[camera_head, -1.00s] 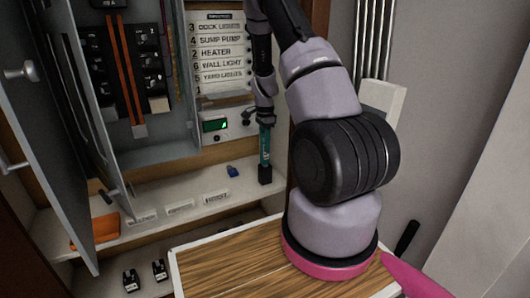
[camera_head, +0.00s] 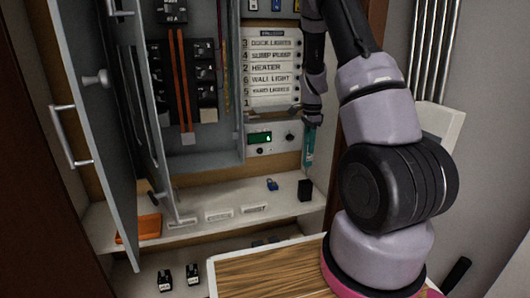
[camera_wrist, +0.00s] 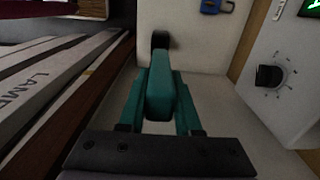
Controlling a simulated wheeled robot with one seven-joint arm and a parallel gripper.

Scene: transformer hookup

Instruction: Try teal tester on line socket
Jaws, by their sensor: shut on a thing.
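The teal tester (camera_head: 309,148) hangs upright below my gripper (camera_head: 312,121), just right of the grey meter panel (camera_head: 275,138). In the wrist view the teal tester (camera_wrist: 160,88) lies between the jaws of my gripper (camera_wrist: 160,112), which is shut on it. A small black block (camera_head: 305,190) stands on the white shelf below the tester's lower end, with a slight gap visible between them. The block also shows beyond the tester in the wrist view (camera_wrist: 160,40). I cannot tell which opening is the line socket.
A blue padlock-like piece (camera_head: 272,184) and several label plates (camera_head: 219,215) lie on the shelf (camera_head: 285,207). An orange item (camera_head: 139,228) is at its left. An open cabinet door (camera_head: 92,130) stands at left. A wooden-topped surface (camera_head: 270,272) is in front.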

